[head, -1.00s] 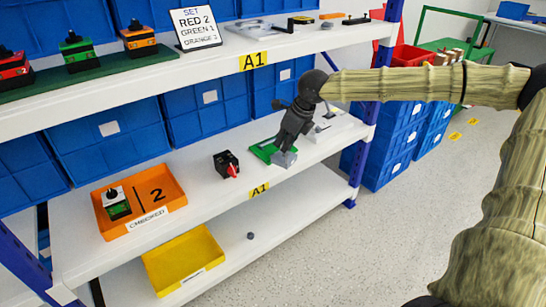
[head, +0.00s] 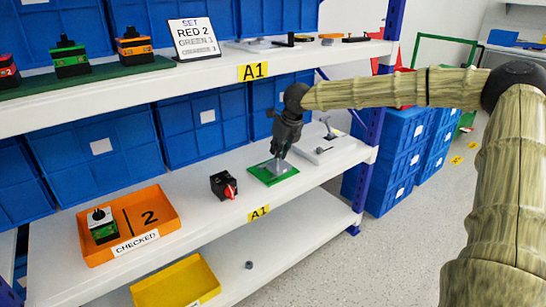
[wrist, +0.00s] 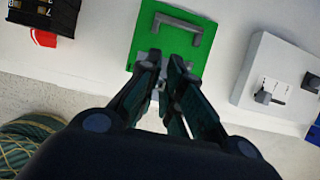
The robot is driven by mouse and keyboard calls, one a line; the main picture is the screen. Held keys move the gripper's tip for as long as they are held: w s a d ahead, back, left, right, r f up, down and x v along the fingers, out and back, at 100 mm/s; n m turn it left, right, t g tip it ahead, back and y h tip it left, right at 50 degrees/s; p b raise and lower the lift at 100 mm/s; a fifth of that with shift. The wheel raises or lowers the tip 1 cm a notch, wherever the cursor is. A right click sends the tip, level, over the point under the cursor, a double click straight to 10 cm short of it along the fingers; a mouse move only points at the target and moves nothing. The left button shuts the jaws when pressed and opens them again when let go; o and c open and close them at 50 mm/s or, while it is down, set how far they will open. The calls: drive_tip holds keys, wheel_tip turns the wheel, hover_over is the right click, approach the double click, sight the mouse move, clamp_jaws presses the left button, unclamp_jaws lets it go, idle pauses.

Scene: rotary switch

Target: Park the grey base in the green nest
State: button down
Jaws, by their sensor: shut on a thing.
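The green nest (head: 287,180) is a flat green plate on the middle shelf. In the wrist view the green nest (wrist: 150,50) carries a raised grey bracket (wrist: 180,26). My gripper (head: 278,155) points down over the nest and is shut on the grey base (head: 279,168). The base appears over the green plate; I cannot tell whether it touches it. In the wrist view the fingers of my gripper (wrist: 163,62) hide most of the base, and only small grey parts show between and beside them, near the plate's front edge.
A black switch with a red knob (head: 224,185) stands left of the nest. A pale block with a lever (head: 318,150) stands to its right. An orange CHECKED tray (head: 160,205) is farther left. The upper shelf (head: 210,70) hangs above.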

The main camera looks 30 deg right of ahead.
drive_tip(key=w+f+b, duration=0.1)
drive_tip(key=w, duration=0.1)
drive_tip(key=w+d+f+b, duration=0.1)
drive_tip(key=w+f, duration=0.1)
drive_tip(key=w+d+f+b, duration=0.1)
drive_tip(key=w, duration=0.1)
drive_tip(key=shift+w+f, duration=0.1)
drive_tip(key=shift+f, duration=0.05)
drive_tip(key=shift+a, duration=0.1)
idle(0.3)
drive_tip(key=c, duration=1.6)
unclamp_jaws()
drive_tip(key=shift+o, duration=0.2)
